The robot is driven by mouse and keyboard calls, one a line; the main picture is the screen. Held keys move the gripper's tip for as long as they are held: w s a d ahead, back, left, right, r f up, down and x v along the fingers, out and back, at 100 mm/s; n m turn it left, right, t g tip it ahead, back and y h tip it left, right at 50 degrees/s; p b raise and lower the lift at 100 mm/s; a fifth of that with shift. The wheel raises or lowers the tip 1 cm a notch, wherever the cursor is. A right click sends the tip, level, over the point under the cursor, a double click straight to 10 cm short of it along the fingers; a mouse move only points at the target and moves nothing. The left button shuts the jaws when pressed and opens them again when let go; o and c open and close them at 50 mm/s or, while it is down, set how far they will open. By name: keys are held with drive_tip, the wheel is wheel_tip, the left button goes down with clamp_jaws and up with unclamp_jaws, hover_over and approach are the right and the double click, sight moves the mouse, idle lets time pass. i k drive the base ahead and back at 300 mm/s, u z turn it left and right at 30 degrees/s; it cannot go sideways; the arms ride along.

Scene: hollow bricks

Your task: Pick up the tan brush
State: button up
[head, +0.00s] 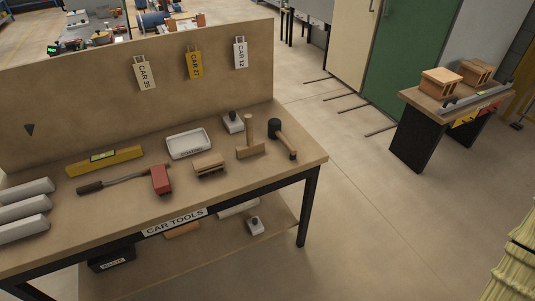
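A tan block-shaped thing with dark slots or bristles, which looks like a brush (209,167), lies near the front edge of the workbench (225,188), right of the red block. Just right of it stands a tan T-shaped tool (249,146) with an upright handle and a wide foot. I cannot tell for sure which of the two is the tan brush. Both are uncovered. My gripper is not in view.
Around them are a black-headed mallet (283,137), a white tray (188,143), a red block (160,180), a long-handled dark tool (115,182) and a yellow level (104,161). A tagged back panel (100,90) rises behind. Floor right of the bench is clear.

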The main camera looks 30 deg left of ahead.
sight(202, 166)
drive_tip(key=z, duration=1.6)
drive_tip(key=k, duration=2)
drive_tip(key=u, duration=2.2)
drive_tip(key=i, duration=0.45)
drive_tip(key=u, duration=0.15)
